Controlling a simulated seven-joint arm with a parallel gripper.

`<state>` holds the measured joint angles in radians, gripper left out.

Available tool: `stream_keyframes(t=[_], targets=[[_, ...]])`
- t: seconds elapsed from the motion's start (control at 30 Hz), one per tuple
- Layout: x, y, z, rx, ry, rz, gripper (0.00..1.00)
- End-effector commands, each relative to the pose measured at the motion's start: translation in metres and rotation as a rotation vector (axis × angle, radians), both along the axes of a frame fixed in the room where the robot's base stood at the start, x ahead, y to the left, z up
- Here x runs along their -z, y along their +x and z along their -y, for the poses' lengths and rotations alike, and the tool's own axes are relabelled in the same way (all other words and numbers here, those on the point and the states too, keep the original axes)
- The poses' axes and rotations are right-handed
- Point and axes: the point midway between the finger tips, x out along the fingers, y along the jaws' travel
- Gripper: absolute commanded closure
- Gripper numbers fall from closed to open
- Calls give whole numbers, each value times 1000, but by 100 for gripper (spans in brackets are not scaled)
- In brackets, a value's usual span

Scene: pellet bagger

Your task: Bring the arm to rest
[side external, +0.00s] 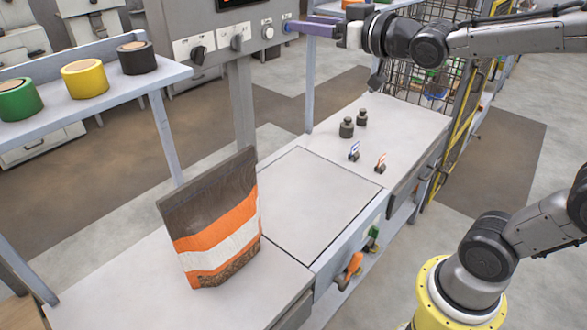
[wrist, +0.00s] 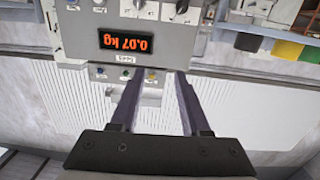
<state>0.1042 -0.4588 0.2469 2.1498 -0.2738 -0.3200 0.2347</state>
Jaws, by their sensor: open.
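My gripper (side external: 292,26) is at the upper middle of the side view, pointing left at the control panel (side external: 208,22). Its purple-grey fingers are level and close to the panel's right edge; I cannot tell whether they touch it. In the wrist view my gripper (wrist: 154,74) has its two fingers apart, with nothing held between them. Beyond them the panel's display (wrist: 126,43) appears upside down and reads 0.07 kg. A small button (wrist: 151,76) shows between the fingertips. My forearm reaches in from the right in the side view.
A brown, orange and white bag (side external: 215,220) stands on the bench beside the flat square plate (side external: 318,205). Tape rolls (side external: 85,78) sit on the left shelf. A wire cage (side external: 415,75) stands behind my arm.

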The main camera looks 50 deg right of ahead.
Motion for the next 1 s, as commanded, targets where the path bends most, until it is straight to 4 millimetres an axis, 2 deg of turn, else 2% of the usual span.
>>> stream_keyframes(t=[0.03, 0.17, 0.4, 0.53, 0.6, 0.7, 1.0], targets=[[4, -22, -4, 10, 5, -49, 54], [38, -72, -8, 34, 19, -227, 54], [123, -168, -17, 32, 41, -621, 54], [163, -210, -21, 18, 45, -829, 54], [179, -226, -23, 10, 45, -919, 54], [188, -239, -24, 0, 39, -995, 54], [191, -245, -24, -6, 28, -1023, 54]])
